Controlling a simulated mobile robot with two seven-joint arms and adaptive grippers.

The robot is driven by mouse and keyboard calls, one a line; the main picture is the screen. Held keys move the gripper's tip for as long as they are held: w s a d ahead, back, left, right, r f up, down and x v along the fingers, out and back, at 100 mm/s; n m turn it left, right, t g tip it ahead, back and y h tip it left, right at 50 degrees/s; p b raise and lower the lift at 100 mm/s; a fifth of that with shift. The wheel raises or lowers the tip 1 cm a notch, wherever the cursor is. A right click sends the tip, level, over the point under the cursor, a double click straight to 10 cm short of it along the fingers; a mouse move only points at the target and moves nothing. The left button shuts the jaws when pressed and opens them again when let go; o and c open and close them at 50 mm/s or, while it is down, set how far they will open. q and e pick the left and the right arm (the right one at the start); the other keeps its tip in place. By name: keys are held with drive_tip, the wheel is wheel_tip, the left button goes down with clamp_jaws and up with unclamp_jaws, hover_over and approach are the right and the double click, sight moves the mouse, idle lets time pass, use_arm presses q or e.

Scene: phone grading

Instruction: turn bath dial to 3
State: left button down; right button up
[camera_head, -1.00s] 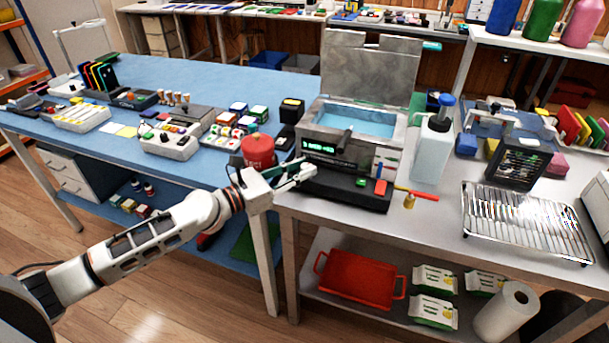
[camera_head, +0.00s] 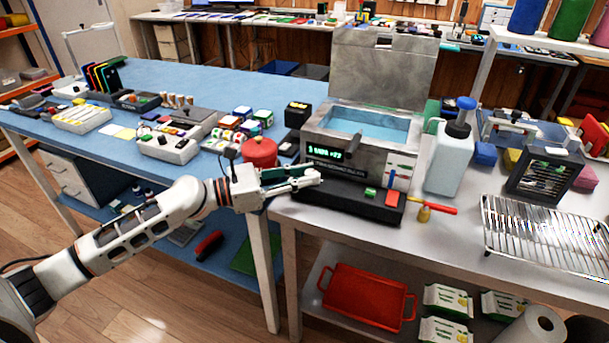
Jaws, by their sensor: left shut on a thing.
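The bath (camera_head: 398,165) is a grey metal tank with blue liquid (camera_head: 372,125) inside and its lid (camera_head: 385,68) raised. Its front display (camera_head: 327,153) shows small green text that seems to begin with a 3. A black control base (camera_head: 345,199) runs along its front, with a green button (camera_head: 370,193) and a red button (camera_head: 392,197). My left gripper (camera_head: 312,178) is at the left end of this base, its fingers closed at the bath dial. My right gripper is not in view.
A red canister (camera_head: 260,152) stands close behind my left gripper. A white bottle with a blue cap (camera_head: 450,160) stands right of the bath. A red-and-yellow tool (camera_head: 433,209) lies in front of it, and a wire rack (camera_head: 545,230) is farther right.

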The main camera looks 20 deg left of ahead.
use_arm(q)
drive_tip(key=c, duration=1.8)
unclamp_jaws()
drive_tip(key=shift+v, duration=4)
